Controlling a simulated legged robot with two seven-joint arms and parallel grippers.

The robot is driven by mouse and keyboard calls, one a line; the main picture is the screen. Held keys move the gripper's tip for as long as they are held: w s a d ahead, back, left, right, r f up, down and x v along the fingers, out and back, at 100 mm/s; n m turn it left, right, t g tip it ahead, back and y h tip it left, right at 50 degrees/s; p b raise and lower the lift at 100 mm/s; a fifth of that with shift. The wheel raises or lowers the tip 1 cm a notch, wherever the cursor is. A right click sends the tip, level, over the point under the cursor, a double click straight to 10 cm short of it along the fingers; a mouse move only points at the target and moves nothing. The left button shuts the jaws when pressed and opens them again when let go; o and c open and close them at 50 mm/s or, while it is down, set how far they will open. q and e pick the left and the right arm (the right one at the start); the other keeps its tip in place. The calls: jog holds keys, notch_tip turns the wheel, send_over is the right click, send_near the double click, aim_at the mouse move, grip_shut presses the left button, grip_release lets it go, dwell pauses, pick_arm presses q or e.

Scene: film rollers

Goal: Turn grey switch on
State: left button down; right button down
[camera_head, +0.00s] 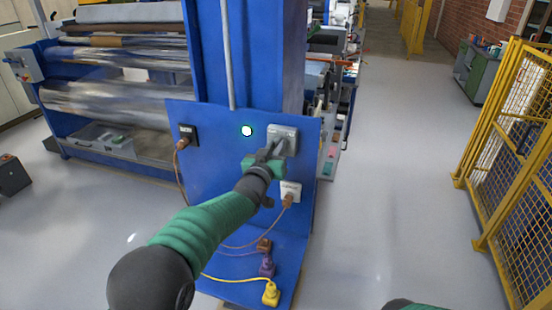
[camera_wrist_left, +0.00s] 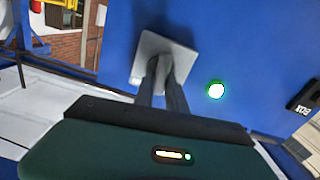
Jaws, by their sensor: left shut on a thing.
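The grey switch (camera_head: 291,133) is a grey plate on the upper right of the blue panel. It also shows in the left wrist view (camera_wrist_left: 150,50). My left gripper (camera_head: 277,148) is at the switch, with its fingertips against the plate's middle and shut on the switch's knob, which the fingers mostly hide. In the left wrist view the two fingers (camera_wrist_left: 162,72) are close together on the plate. A round light (camera_head: 247,131) to the left of the switch glows white-green. My right gripper is not in view.
The blue panel (camera_head: 225,165) also bears a black socket (camera_head: 188,134) and a white socket (camera_head: 291,190) with plugged cables. Coloured plugs (camera_head: 270,292) sit on the lower ledge. Yellow fencing (camera_head: 510,150) stands at the right, with clear floor between.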

pick_arm(q)
jog(key=m+b, duration=0.6)
jog(key=d+m+b, duration=0.1)
jog(key=m+b, duration=0.2)
jog(key=m, duration=0.1)
jog(key=shift+s+f, duration=0.1)
jog(key=shift+s, duration=0.1)
jog(key=shift+m+b, duration=0.3)
jog(key=shift+b, duration=0.05)
jog(key=c, duration=1.4)
grip_release()
jog(key=shift+d, duration=0.1)
jog(key=shift+o, duration=0.2)
jog(key=b+v, duration=0.4)
jog(key=v, duration=1.2)
jog(key=shift+s+b, duration=0.4)
